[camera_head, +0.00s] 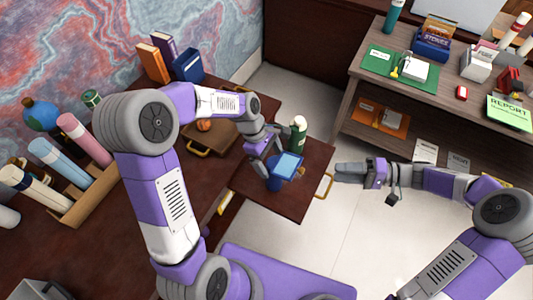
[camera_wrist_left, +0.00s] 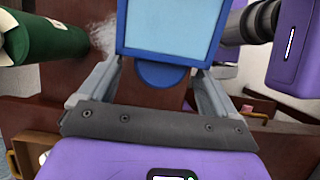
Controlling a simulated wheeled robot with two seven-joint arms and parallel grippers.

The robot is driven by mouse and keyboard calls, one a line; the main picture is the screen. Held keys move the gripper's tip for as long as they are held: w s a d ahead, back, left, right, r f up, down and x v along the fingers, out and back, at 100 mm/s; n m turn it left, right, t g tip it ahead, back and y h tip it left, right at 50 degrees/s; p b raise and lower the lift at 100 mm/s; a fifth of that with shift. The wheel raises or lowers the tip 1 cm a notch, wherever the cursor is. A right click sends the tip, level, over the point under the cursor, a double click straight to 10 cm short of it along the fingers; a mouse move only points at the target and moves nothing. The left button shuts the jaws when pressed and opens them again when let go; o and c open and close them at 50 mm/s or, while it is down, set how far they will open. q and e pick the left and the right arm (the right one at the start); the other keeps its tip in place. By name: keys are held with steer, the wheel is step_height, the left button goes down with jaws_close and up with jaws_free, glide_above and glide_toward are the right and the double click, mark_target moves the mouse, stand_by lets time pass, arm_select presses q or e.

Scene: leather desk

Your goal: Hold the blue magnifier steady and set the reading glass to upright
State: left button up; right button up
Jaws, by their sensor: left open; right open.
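The blue magnifier (camera_head: 289,165) has a square blue frame around a pale blue pane and stands on the dark red-brown desk leaf, with a blue lower part below the pane. In the left wrist view its frame (camera_wrist_left: 122,45) is large, close ahead of the jaws. My left gripper (camera_head: 262,166) is open at the magnifier's left side; its fingers (camera_wrist_left: 155,85) lie either side of the blue lower part, and I cannot tell if they touch it. My right gripper (camera_head: 345,172) is open and empty, to the right of the magnifier, beyond the leaf's edge.
A green cylinder (camera_head: 298,135) stands just behind the magnifier and shows at left in the wrist view (camera_wrist_left: 45,38). A wooden rack (camera_head: 75,208) of tubes is at left; a crowded shelf (camera_head: 345,100) is at right.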

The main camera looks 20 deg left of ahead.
arm_select(q)
steer(key=shift+x, duration=2.65)
steer(key=c, duration=1.3)
arm_select(e)
steer(key=shift+o, duration=0.5)
steer(key=n+t+y, duration=0.2)
steer(key=n+t, duration=0.5)
steer(key=n, duration=0.4)
glide_toward(290, 167)
steer(key=a, duration=0.2)
steer(key=w+a, duration=0.1)
steer(key=a, duration=0.1)
steer(key=shift+w+r, duration=0.1)
steer(key=shift+w, duration=0.1)
